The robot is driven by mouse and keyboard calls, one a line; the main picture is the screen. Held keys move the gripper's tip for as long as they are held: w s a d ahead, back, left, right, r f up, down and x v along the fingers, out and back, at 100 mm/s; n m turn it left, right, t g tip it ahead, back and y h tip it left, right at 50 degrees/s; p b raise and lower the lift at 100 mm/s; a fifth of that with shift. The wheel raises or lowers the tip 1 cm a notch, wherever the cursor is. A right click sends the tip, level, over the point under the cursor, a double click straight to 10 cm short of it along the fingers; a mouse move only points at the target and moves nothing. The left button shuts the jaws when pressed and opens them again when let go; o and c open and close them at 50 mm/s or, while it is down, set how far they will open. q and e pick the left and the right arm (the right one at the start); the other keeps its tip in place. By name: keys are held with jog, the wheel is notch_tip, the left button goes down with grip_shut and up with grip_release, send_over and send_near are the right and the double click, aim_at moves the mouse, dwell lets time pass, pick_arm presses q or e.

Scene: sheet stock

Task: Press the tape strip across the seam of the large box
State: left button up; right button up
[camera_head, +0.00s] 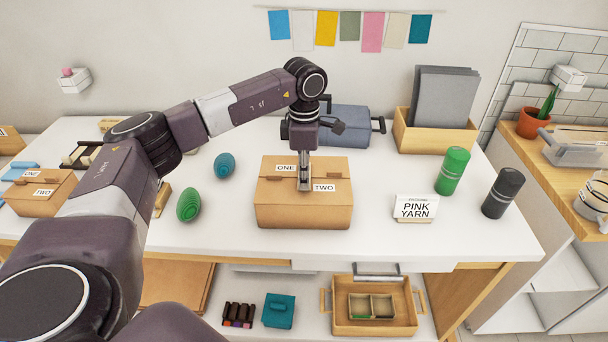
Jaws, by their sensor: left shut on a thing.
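The large box (305,212) is a brown carton standing on the white table in the middle of the view. Its closed top has a seam across it, with a white "ONE" label (286,168) behind and a "TWO" label (325,188) in front. My left gripper (304,186) points down at the middle of the top, between the labels, at the seam. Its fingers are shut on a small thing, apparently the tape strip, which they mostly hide. I cannot tell whether the strip touches the box. My right gripper is out of view.
A smaller labelled box (40,192) is at the left. Green (188,205) and blue (225,165) egg-shaped things stand left of the large box. A "PINK YARN" sign (415,207) and two cylinders, green (452,171) and dark (502,193), stand right. A blue case (350,126) is behind.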

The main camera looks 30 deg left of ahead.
pick_arm(q)
jog(key=shift+f, duration=0.25)
dwell(0.5)
jog(key=o, duration=0.8)
jog(key=shift+o, duration=0.2)
notch_tip(320, 180, up, 12)
